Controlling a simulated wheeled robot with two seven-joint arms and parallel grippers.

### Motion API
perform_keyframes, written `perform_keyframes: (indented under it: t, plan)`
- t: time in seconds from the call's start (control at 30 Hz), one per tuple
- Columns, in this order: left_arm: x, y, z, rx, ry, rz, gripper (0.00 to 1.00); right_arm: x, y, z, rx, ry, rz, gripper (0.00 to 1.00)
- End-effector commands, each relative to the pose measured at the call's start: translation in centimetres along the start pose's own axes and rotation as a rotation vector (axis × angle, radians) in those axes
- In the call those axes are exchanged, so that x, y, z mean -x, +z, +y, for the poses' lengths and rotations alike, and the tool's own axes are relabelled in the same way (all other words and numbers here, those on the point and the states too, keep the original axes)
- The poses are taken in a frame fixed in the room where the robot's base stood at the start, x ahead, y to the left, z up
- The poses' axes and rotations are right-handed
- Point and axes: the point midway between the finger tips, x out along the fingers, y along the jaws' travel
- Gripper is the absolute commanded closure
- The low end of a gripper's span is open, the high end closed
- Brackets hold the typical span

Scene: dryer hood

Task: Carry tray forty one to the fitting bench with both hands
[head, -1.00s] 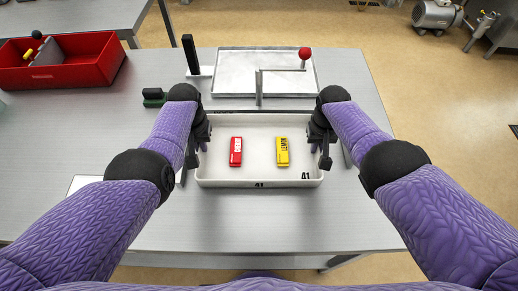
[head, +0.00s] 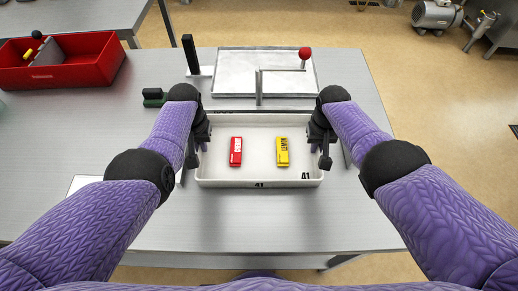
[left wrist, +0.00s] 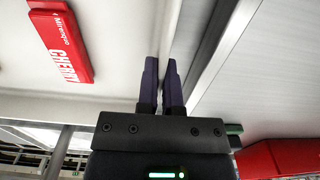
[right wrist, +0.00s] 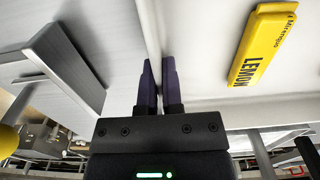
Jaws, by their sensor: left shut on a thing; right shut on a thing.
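The white tray (head: 258,150), marked 41 on its front wall, is in the middle of the head view with a red cherry pack (head: 236,152) and a yellow lemon pack (head: 283,152) lying in it. My left gripper (head: 200,146) is shut on the tray's left wall; the left wrist view shows its fingers (left wrist: 161,90) on either side of that wall. My right gripper (head: 320,146) is shut on the right wall, with its fingers (right wrist: 160,88) around it in the right wrist view. The tray looks level. Whether it touches the table cannot be told.
Behind the tray on the grey table (head: 300,225) lies a metal plate (head: 235,75) with a red-knobbed bar (head: 305,54). A black post (head: 190,52) and a dark green object (head: 154,97) stand at left. A red bin (head: 70,72) is at the far left.

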Motion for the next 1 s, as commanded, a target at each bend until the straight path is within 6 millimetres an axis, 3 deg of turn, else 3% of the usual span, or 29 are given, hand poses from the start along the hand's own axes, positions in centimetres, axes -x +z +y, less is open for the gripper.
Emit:
perform_keyframes:
  t: [0.17, 0.47, 1.0]
  plan:
    - [1.0, -0.1, 0.0, 0.0, -0.001, 0.003, 1.0, 1.0, -0.1, 0.0, 0.0, 0.001, 0.002, 1.0]
    - [5.7, -0.1, 0.0, 0.0, -0.001, 0.01, 1.0, 5.7, -0.1, 0.0, 0.0, 0.001, 0.009, 1.0]
    - [5.4, -0.1, 0.0, 0.0, -0.001, 0.009, 1.0, 5.4, -0.1, 0.0, 0.0, 0.001, 0.009, 1.0]
